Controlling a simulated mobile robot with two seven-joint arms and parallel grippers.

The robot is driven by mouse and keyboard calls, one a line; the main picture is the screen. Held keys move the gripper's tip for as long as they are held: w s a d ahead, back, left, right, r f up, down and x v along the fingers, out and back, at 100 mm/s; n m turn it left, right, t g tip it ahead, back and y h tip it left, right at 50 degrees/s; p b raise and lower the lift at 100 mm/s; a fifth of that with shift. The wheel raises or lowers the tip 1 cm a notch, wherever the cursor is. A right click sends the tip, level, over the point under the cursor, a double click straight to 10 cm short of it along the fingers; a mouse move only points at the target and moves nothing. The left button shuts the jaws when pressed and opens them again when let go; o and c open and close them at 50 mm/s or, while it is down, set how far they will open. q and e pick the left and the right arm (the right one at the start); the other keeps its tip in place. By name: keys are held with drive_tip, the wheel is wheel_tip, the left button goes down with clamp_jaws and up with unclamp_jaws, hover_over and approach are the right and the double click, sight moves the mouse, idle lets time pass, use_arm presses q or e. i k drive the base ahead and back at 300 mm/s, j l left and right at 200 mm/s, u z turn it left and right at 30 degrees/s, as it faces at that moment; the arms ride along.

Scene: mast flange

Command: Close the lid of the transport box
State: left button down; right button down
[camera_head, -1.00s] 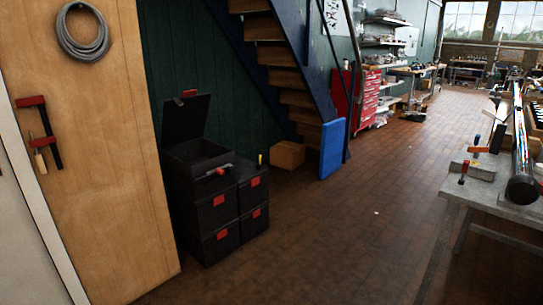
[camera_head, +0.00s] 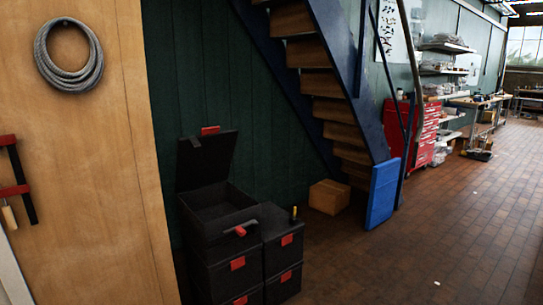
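The transport box (camera_head: 225,222) is black and sits on top of a stack of black boxes in the lower left of the head view. Its lid (camera_head: 207,160) stands open, tilted up at the back, with a red latch (camera_head: 210,130) on its upper edge. The inside of the box faces up and looks dark; its contents cannot be made out. A small red and grey item (camera_head: 240,230) shows at the box's front right edge. Neither of my grippers is in view.
A lower black box stack (camera_head: 284,250) with red latches stands to the right, with a small upright yellow-tipped object (camera_head: 293,213) on it. A cardboard box (camera_head: 328,197), a blue panel (camera_head: 382,193) and stairs (camera_head: 330,100) lie beyond.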

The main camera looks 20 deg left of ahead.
sight(205, 158)
drive_tip(key=i+l, duration=0.1)
drive_tip(key=i, duration=2.7)
drive_tip(key=j+u, duration=0.05)
drive_tip(key=j, duration=0.05)
